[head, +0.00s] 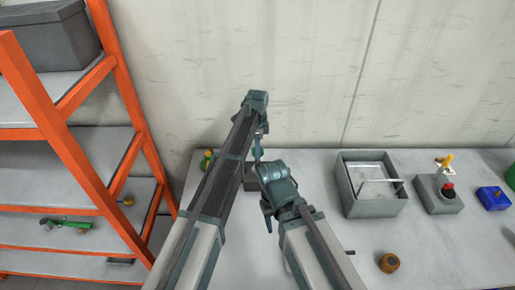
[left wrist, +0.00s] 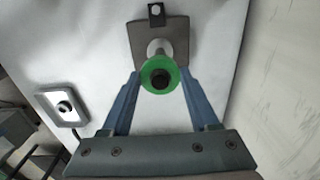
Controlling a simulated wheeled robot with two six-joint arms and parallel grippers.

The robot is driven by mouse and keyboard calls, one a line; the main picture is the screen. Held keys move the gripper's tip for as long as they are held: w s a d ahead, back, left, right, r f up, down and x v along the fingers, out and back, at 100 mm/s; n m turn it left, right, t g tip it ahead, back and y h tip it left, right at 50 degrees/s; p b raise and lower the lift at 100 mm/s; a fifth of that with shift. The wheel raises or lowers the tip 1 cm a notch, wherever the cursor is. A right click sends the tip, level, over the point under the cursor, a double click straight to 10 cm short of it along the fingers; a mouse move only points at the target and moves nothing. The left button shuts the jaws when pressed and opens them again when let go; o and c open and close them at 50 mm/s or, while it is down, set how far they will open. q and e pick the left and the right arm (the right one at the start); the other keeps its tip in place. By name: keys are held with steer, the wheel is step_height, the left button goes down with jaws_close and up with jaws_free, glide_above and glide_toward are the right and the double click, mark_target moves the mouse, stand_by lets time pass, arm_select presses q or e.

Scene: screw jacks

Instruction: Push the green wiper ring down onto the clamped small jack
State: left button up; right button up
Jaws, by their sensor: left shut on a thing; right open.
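The green wiper ring (left wrist: 160,75) shows in the left wrist view around a dark round top, with the pale shaft of the small jack (left wrist: 158,47) behind it. The jack stands at a grey clamp block (left wrist: 173,29). My left gripper (left wrist: 160,78) is shut on the ring, one blue finger on each side. I cannot tell how far down the ring sits. In the head view my left gripper (head: 257,148) points down above the dark clamp block (head: 250,180); ring and jack are hidden there. My right gripper (head: 268,218) is open, low in front of the block.
A grey tray (head: 372,210) with a metal frame stands right of the arms. Beyond it are a grey box with a red button (head: 440,203) and a blue box (head: 493,198). A brown cylinder (head: 389,263) lies nearer. An orange shelf (head: 120,85) borders the left; a wall is behind.

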arm_select(q)
steer(key=b, duration=0.6)
glide_above(258, 169)
steer(key=w, duration=0.1)
steer(key=shift+a+f, duration=0.1)
steer(key=shift+f, duration=2.95)
steer(key=shift+f+b, duration=0.35)
steer(key=shift+f, duration=0.05)
steer(key=shift+f+b, duration=0.7)
steer(key=shift+f, duration=0.05)
steer(key=shift+f, duration=0.1)
steer(key=o, duration=1.4)
steer(key=shift+s, duration=0.1)
step_height(258, 169, up, 14)
steer(key=p, duration=1.3)
steer(key=shift+p, duration=0.35)
